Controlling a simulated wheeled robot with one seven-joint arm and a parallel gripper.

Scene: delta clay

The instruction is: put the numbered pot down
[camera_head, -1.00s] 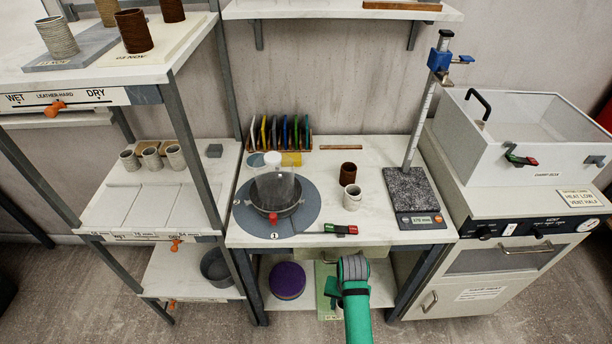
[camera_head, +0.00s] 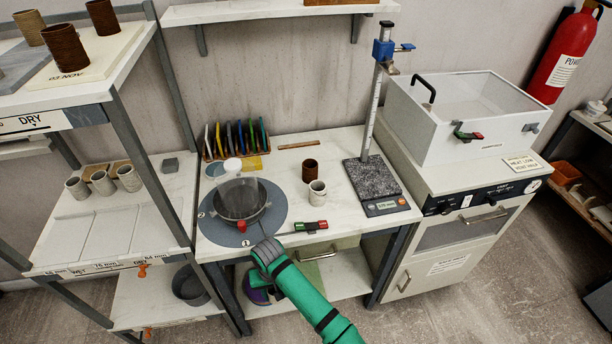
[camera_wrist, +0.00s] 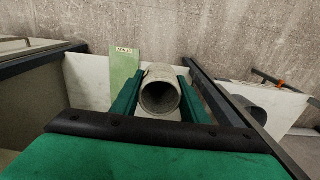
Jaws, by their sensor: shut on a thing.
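My gripper (camera_wrist: 160,104) is shut on a grey cylindrical pot (camera_wrist: 159,74), one green finger on each side of it. The pot's round open mouth faces the wrist camera; I can make out no number on it. In the head view my gray wrist (camera_head: 266,254) is at the front edge of the worktable (camera_head: 290,245), near the turntable's front. The fingers and held pot are mostly hidden there. In the wrist view a pale shelf surface (camera_wrist: 88,82) lies beyond the pot; I cannot tell whether they touch.
A grey turntable disc (camera_head: 275,205) carries a dark bowl with a clear cover. A brown pot (camera_head: 310,171) and a pale pot (camera_head: 317,193) stand beside it. A purple round thing (camera_head: 257,296) sits on the lower shelf. Pots stand on the left rack's shelves (camera_head: 66,225).

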